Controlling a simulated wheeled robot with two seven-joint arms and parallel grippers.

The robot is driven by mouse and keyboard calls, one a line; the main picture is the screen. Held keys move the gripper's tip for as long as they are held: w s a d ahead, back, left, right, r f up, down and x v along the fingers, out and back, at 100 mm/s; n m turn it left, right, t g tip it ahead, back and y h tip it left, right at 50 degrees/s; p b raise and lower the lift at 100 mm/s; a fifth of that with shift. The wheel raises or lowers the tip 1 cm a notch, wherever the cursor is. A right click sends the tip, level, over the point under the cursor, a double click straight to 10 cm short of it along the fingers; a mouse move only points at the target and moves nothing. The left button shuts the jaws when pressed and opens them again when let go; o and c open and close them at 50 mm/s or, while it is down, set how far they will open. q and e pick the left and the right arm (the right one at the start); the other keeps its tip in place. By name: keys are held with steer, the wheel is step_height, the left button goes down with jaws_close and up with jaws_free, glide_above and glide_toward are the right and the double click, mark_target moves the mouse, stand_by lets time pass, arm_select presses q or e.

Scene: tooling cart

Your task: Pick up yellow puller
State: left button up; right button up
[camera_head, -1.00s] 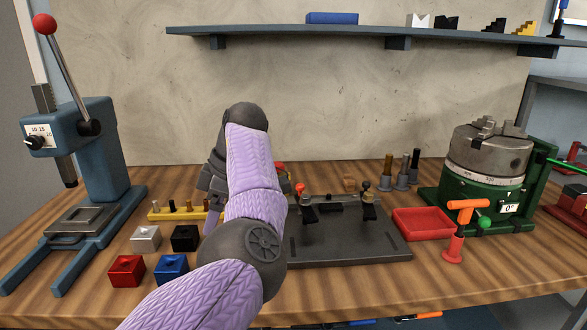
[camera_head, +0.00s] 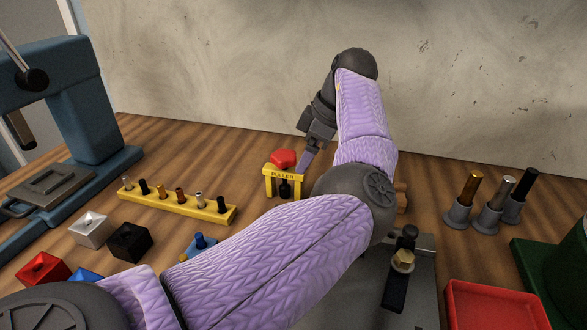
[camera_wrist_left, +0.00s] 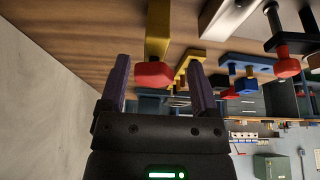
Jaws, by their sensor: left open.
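The yellow puller (camera_head: 270,186) stands upright on the wooden table, with a red knob (camera_head: 283,159) on top and "PULLER" on its front bar. My left gripper (camera_head: 305,162) is just right of the knob, tilted down towards it, and holds nothing. In the left wrist view, which is upside down, the puller (camera_wrist_left: 158,32) and its red knob show between the two spread purple fingers of my left gripper (camera_wrist_left: 158,62). I cannot tell whether the fingers touch it. My forearm hides part of the table right of the puller. My right gripper is not in view.
A yellow rack (camera_head: 180,203) with several pins lies left of the puller. Small coloured blocks, including a black one (camera_head: 130,242), sit in front of it. A dark fixture plate (camera_head: 420,270), a red tray (camera_head: 490,305) and pins in grey holders (camera_head: 457,214) are at right.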

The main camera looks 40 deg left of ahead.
mark_target(300, 176)
arm_select(q)
steer(key=x, duration=0.1)
steer(key=b+x, duration=0.1)
steer(key=x, duration=0.1)
steer(key=b+x, duration=0.1)
steer(key=x, duration=0.1)
steer(key=shift+w+d+f, duration=0.2)
steer(key=shift+w+f, duration=0.1)
steer(key=shift+s+a+f+b, duration=0.1)
steer(key=shift+a+f+b, duration=0.05)
steer(key=shift+f+b, duration=0.15)
steer(key=shift+r, duration=0.15)
steer(key=c, duration=1.1)
jaws_close()
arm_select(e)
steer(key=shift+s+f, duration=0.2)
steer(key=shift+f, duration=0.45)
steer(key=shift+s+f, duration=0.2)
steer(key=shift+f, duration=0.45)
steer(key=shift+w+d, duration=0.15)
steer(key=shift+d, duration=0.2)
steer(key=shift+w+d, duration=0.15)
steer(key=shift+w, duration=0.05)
